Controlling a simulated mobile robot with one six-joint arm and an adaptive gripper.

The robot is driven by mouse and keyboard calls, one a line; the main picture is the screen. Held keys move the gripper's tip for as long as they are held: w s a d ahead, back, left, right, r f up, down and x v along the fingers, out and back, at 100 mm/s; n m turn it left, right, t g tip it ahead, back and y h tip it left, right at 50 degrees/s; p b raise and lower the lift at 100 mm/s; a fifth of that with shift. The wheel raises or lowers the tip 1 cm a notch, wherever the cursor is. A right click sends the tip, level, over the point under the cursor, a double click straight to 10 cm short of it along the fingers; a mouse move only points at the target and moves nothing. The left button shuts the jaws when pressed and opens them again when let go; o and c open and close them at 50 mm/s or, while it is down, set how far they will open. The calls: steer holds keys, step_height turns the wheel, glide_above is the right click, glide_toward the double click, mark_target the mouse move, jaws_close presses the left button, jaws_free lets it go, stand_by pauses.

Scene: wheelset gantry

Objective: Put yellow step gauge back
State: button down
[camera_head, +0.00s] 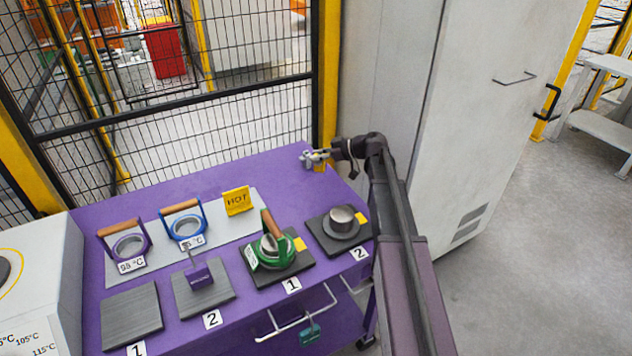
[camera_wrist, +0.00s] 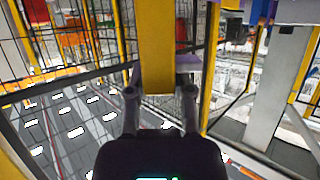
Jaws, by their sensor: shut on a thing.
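My gripper (camera_head: 318,157) is at the far right of the purple table, near the fence post. It is shut on the yellow step gauge (camera_head: 320,167), which shows only as a small yellow piece below the fingers. In the wrist view the gauge (camera_wrist: 157,50) is a plain yellow block between the two fingertips (camera_wrist: 159,92), its upper end cut off by the picture edge. Whether the gauge touches the table I cannot tell.
The purple table (camera_head: 235,173) holds blue (camera_head: 184,222) and purple (camera_head: 125,245) handled rings, a yellow HOT sign (camera_head: 237,201), a green handled ring (camera_head: 272,252), a grey ring part (camera_head: 342,218) and a purple block (camera_head: 198,275). A grey cabinet (camera_head: 460,120) stands right, a mesh fence (camera_head: 220,100) behind.

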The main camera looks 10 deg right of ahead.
mark_target(318, 166)
steer(key=shift+f+b, duration=1.75)
steer(key=shift+f, duration=0.4)
steer(key=shift+f+b, duration=1.85)
steer(key=shift+b, duration=0.05)
steer(key=shift+f+b, duration=0.55)
steer(key=shift+b, duration=0.05)
steer(key=shift+s, duration=0.1)
steer(key=c, duration=0.5)
jaws_free()
steer(key=shift+s, duration=0.1)
steer(key=shift+r, duration=0.1)
